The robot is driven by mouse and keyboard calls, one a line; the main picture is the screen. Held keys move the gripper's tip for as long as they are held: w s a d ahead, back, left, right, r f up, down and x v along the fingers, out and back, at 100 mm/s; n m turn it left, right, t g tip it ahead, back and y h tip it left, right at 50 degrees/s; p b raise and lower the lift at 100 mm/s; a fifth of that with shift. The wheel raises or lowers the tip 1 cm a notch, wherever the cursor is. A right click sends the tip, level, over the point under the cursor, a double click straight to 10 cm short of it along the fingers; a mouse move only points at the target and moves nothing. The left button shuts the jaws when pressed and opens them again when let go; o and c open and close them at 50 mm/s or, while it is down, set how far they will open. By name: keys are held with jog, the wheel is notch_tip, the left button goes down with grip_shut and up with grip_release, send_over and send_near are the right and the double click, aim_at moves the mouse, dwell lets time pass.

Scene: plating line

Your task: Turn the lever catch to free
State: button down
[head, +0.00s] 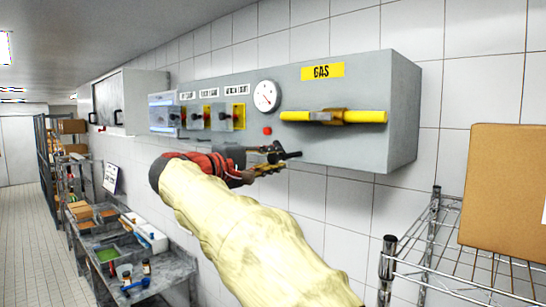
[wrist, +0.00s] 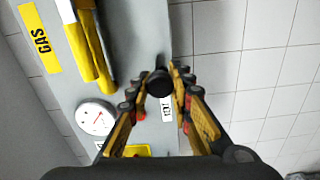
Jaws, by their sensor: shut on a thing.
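The lever catch (wrist: 160,83) shows in the wrist view as a dark rod with a round end, seen nearly end-on between my fingertips. My gripper (wrist: 160,80) is closed around it, with one yellow-and-black finger on each side. In the head view my gripper (head: 270,159) is at the lower front of the grey gas panel (head: 395,80), and a dark lever end (head: 291,155) sticks out to its right. A small white label (wrist: 167,103) lies just behind the lever in the wrist view. The catch's base and pointing direction are partly hidden by my fingers.
Above are a yellow gas handle (head: 365,117), a round gauge (head: 266,96), a red button (head: 267,131) and several red-and-black switches on yellow plates (head: 239,116). A wire rack (head: 450,260) with a cardboard box (head: 505,190) stands right. A cluttered bench (head: 150,275) is lower left.

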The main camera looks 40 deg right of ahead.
jog(key=shift+n, duration=0.6)
jog(key=c, duration=1.6)
grip_release()
jog(key=a, duration=1.2)
jog(key=shift+s, duration=0.4)
